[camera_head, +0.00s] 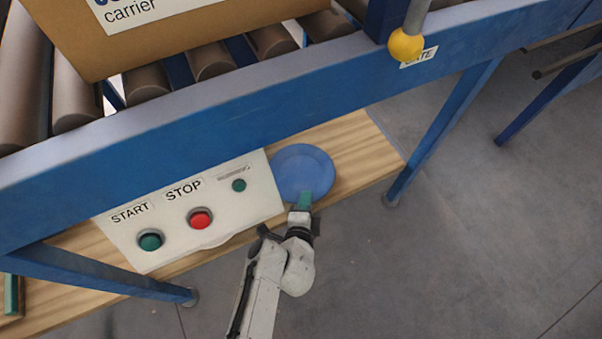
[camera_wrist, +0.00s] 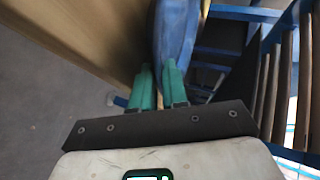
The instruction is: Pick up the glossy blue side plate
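The glossy blue side plate (camera_head: 301,171) is over the wooden shelf at the right edge of the white control panel in the head view. My gripper (camera_head: 304,201) reaches its near rim from the front. In the wrist view the plate (camera_wrist: 177,38) shows almost edge-on, close beside the wood. The green fingers of my gripper (camera_wrist: 159,78) are close together on either side of its rim and appear shut on it. The fingers hide the gripped part of the rim. I cannot tell whether the plate is clear of the wood.
The wooden shelf (camera_head: 352,150) runs under a blue conveyor frame (camera_head: 250,115). The control panel (camera_head: 180,226) with START and STOP buttons is left of the plate. A cardboard box (camera_head: 170,42) sits on the rollers. A yellow knob (camera_head: 405,46) hangs above right. The floor in front is open.

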